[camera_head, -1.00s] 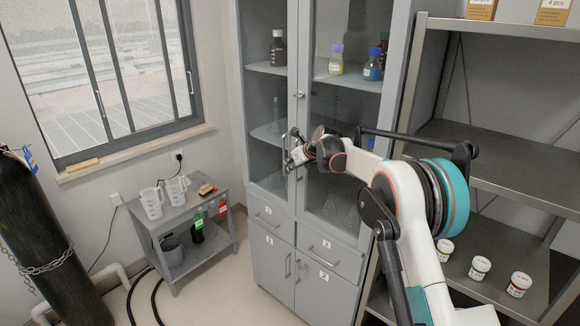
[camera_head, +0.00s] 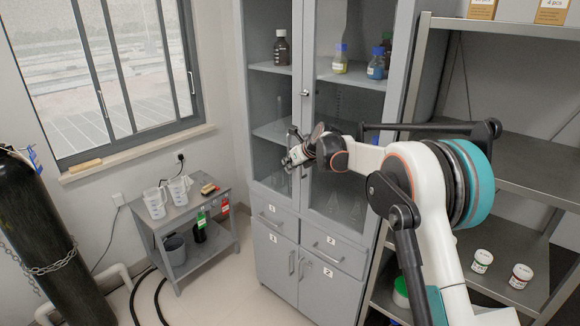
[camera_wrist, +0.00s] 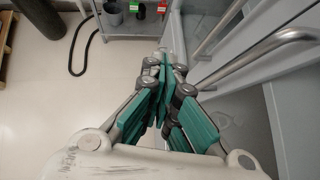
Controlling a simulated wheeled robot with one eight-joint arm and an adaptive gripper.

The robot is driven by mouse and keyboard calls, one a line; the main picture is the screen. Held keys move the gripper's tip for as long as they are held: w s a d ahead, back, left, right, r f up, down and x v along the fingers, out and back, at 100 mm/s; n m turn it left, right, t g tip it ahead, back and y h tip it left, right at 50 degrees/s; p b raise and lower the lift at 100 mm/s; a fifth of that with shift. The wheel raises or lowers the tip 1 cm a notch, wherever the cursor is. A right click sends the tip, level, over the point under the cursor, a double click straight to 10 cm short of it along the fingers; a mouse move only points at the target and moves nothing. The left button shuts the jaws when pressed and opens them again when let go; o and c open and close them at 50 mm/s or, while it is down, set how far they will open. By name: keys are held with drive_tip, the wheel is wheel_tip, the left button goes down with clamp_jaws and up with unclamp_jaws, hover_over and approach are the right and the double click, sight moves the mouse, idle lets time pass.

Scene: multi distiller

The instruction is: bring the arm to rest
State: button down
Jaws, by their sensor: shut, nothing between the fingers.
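My gripper (camera_head: 290,162) is at the end of my white arm, in front of the glass-doored cabinet (camera_head: 333,262) in the head view. In the wrist view my gripper (camera_wrist: 165,62) has its green-padded fingers together with nothing between them. A metal door handle (camera_wrist: 262,45) runs close to the right of the fingers there. I cannot tell from these views whether the gripper touches the cabinet. The cabinet doors look shut.
A grey metal shelf rack (camera_head: 515,165) stands on the right, with small white jars (camera_head: 482,260) low down. A small grey cart (camera_head: 187,213) with beakers (camera_head: 155,201) stands left of the cabinet. A black gas cylinder (camera_head: 40,240) is at far left. Open floor lies between.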

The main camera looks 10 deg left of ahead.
drive_tip(key=s+a+r, duration=0.2)
drive_tip(key=s+r, duration=0.2)
drive_tip(key=s, duration=0.1)
drive_tip(key=s+d+r+n+h+b, duration=0.25)
drive_tip(key=s+d+n, duration=0.45)
drive_tip(key=s+d, duration=0.4)
drive_tip(key=s+d+r+n+h+b, duration=0.15)
drive_tip(key=s+d+r+n, duration=0.25)
drive_tip(key=s+d+n, duration=0.6)
drive_tip(key=s+d+f+n+h+b, duration=0.1)
drive_tip(key=s+d+f+n, duration=0.2)
drive_tip(key=s, duration=0.7)
drive_tip(key=s+d+f+n+b, duration=0.2)
drive_tip(key=s+d+f+n, duration=0.2)
drive_tip(key=s, duration=0.6)
drive_tip(key=s+d+f+n+h+b, duration=0.1)
drive_tip(key=s+d+f+n+b, duration=0.1)
drive_tip(key=s+f, duration=0.5)
drive_tip(key=s+d+n, duration=0.1)
drive_tip(key=s+d, duration=0.1)
drive_tip(key=s, duration=0.1)
drive_tip(key=shift+s+d+f+n+h, duration=0.2)
drive_tip(key=shift+s+n+h, duration=0.05)
drive_tip(key=shift+n+h, duration=0.05)
